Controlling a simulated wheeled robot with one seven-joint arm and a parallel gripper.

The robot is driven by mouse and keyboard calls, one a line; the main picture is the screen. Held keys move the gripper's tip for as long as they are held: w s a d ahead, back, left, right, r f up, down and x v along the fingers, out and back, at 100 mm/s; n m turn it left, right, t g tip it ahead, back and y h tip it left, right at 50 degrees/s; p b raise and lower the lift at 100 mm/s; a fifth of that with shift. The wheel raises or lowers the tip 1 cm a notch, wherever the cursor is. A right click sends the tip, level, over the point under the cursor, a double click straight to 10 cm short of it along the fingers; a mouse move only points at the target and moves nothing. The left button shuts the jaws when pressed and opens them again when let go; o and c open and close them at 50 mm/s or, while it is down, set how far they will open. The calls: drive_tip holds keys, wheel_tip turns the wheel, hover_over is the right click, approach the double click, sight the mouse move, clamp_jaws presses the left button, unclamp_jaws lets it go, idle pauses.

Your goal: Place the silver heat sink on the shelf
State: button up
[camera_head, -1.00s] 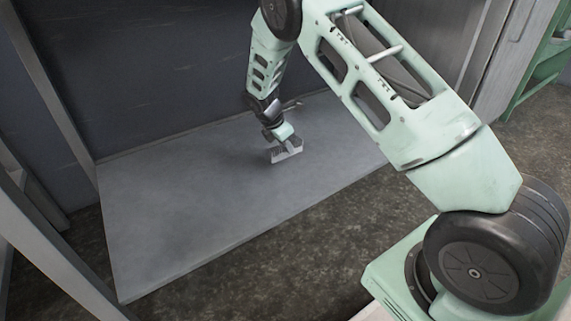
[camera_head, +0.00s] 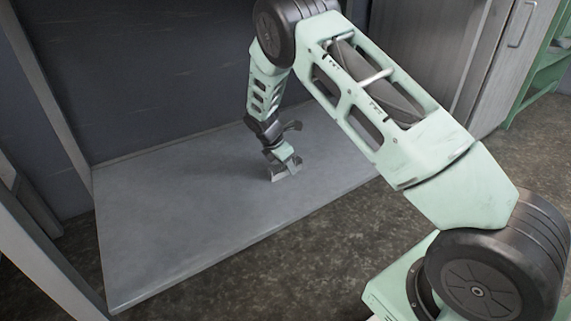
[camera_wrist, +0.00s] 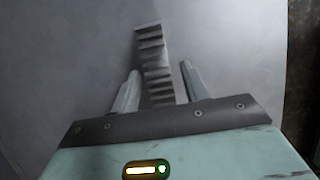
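The silver heat sink (camera_head: 278,176) is at the grey shelf surface (camera_head: 170,215), directly below my gripper (camera_head: 287,168) in the head view. In the wrist view, the finned heat sink (camera_wrist: 153,52) extends out between the two fingers of my gripper (camera_wrist: 160,70). Its near end is hidden behind the gripper body. The fingers are spread wider than the heat sink, with a clear gap at the right finger and a small one at the left. The heat sink looks to be resting on the shelf, though its underside is hidden.
A dark back panel (camera_head: 160,80) rises behind the shelf. A metal upright (camera_head: 45,255) stands at the left front. The shelf around the heat sink is bare, with wide free room to the left. A green rack (camera_head: 545,75) stands at the far right.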

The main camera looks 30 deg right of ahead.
sight(278, 166)
drive_tip(key=shift+r, duration=0.1)
drive_tip(key=p+v, duration=0.5)
drive_tip(key=v, duration=0.2)
drive_tip(key=shift+a+r, duration=0.2)
drive_tip(key=shift+r, duration=0.2)
drive_tip(key=s+a+r+m+y, duration=0.2)
drive_tip(key=s+a+r+m, duration=0.1)
drive_tip(key=s+a+r, duration=0.5)
drive_tip(key=s+a+r+m+y, duration=0.2)
drive_tip(key=s+a+r, duration=0.2)
drive_tip(key=s+a, duration=0.5)
drive_tip(key=s+a+r+m, duration=0.2)
drive_tip(key=s, duration=0.5)
drive_tip(key=s+a+r+m, duration=0.1)
drive_tip(key=s+a+m, duration=0.1)
drive_tip(key=s, duration=0.6)
drive_tip(key=s+a+r+m+y, duration=0.1)
drive_tip(key=s+a+r, duration=0.1)
drive_tip(key=s, duration=0.5)
drive_tip(key=shift+a+r+m, duration=0.4)
drive_tip(key=shift+s, duration=0.1)
